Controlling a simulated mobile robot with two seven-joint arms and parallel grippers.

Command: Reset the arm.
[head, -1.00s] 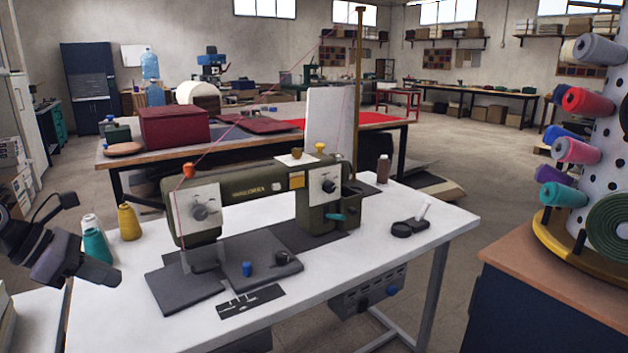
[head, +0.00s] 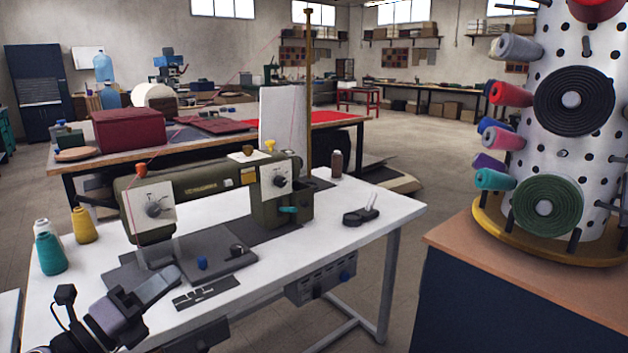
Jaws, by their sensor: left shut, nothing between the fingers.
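My left gripper (head: 160,287) shows at the lower left of the head view, in front of the white sewing table (head: 378,212) and over its near left part. Its fingers are shut with nothing seen between them. The arm comes in from the bottom left corner. The green sewing machine (head: 215,180) stands upright on the table beyond the gripper. My right gripper is out of view.
Teal and yellow thread cones (head: 84,225) stand at the table's left. A black plate (head: 206,293) lies near the front edge, close to the gripper. A white pegboard drum (head: 590,130) with fabric rolls stands on a cabinet (head: 480,240) at right. Floor shows between table and cabinet.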

